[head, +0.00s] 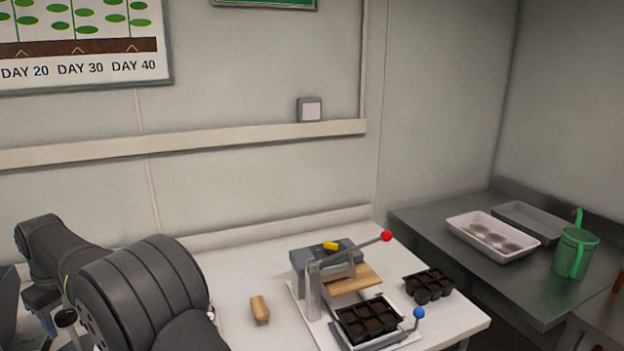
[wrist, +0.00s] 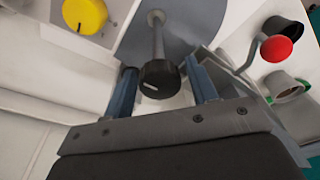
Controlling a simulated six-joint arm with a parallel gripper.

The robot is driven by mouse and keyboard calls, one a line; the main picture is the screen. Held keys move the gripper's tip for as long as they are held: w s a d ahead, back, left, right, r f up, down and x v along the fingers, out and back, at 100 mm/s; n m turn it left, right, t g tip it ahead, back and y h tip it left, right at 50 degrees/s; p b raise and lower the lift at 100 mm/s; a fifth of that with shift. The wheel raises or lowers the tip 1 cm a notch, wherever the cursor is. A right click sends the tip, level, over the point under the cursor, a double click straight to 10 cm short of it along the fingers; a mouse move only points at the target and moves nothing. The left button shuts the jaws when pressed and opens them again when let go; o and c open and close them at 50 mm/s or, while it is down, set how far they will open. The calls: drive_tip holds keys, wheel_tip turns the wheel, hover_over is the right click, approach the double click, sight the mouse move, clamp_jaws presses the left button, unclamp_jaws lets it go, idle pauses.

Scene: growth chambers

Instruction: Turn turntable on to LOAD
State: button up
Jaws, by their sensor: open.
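In the wrist view my gripper (wrist: 160,68) is open. Its two blue-grey fingers stand on either side of a black knob (wrist: 158,75) with a white mark. Gaps show between the knob and both fingers, so it is not gripped. The knob sits at the end of a grey rod (wrist: 157,35) that runs over a grey rounded plate (wrist: 195,20), perhaps the turntable. No LOAD label is readable. In the head view a dark knob (head: 66,317) shows at the lower left beside my arm, which hides most of that area.
The wrist view shows a yellow knob (wrist: 85,14) at upper left and a red ball (wrist: 276,48) on a bent lever at right. The head view shows a lever press (head: 313,290), a black cell tray (head: 428,285), a wooden block (head: 260,309) and a green jug (head: 575,253).

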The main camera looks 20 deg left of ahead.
drive_tip(key=shift+c, duration=0.4)
drive_tip(key=c, duration=0.5)
drive_tip(key=m, duration=0.3)
drive_tip(key=shift+t, duration=0.3)
drive_tip(key=shift+m, duration=1.5)
drive_tip(key=shift+m+t, duration=0.3)
drive_tip(key=shift+m, duration=0.3)
drive_tip(key=m, duration=0.4)
drive_tip(key=shift+m+t+h, duration=0.3)
drive_tip(key=shift+m+h, duration=0.1)
